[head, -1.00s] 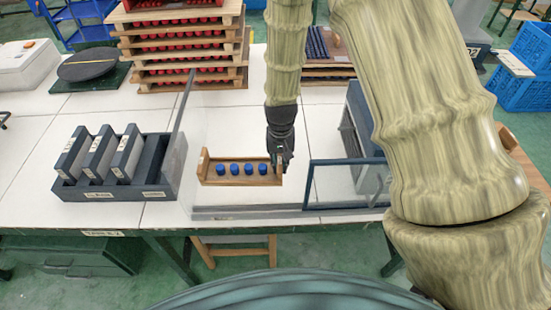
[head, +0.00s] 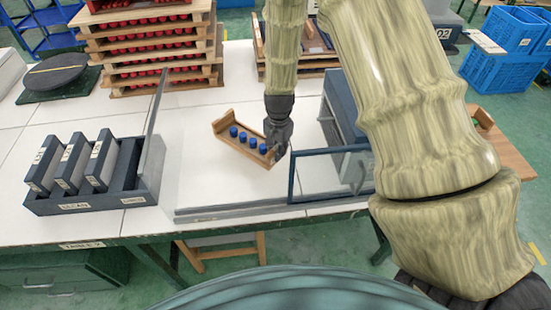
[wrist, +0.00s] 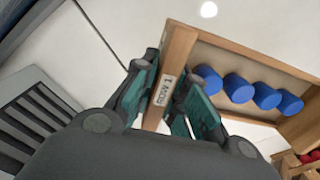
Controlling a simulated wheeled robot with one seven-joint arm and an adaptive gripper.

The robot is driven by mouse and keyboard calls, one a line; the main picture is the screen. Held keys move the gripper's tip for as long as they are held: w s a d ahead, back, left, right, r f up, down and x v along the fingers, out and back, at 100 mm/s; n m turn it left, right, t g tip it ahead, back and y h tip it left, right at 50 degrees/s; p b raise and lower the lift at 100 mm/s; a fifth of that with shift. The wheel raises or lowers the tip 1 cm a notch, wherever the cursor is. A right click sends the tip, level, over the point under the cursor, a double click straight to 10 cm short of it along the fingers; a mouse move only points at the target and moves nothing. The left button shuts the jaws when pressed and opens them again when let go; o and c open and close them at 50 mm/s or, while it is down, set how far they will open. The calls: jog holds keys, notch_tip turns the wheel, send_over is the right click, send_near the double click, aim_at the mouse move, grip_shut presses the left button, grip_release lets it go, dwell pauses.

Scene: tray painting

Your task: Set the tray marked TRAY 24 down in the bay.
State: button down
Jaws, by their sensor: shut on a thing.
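A small wooden tray (head: 248,150) with several blue pegs in a row is in the middle of the head view. My gripper (head: 276,152) is shut on its right end wall. The tray slants, its left end farther back; I cannot tell how far it is above the white table. In the wrist view the fingers (wrist: 166,105) straddle the tray's end board (wrist: 178,52), which carries a label I cannot read surely. The bay is not clearly marked; a clear-walled area with a dark blue framed panel (head: 292,180) surrounds the tray.
A dark rack (head: 90,203) with several grey upright boxes stands left, beside a clear panel. A dark blue cabinet (head: 345,110) stands right; a slatted grey grille (wrist: 30,120) shows in the wrist view. Stacked wooden trays with red pegs (head: 150,46) stand behind.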

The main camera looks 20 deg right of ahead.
jog(key=shift+f+p, duration=0.7)
jog(key=shift+f, duration=1.95)
jog(key=shift+f, duration=0.15)
jog(key=c, duration=1.4)
grip_release()
jog(key=shift+c, duration=0.2)
jog(key=shift+s+r+b, duration=0.15)
jog(key=shift+r+b, duration=1.65)
jog(key=shift+r, duration=4.35)
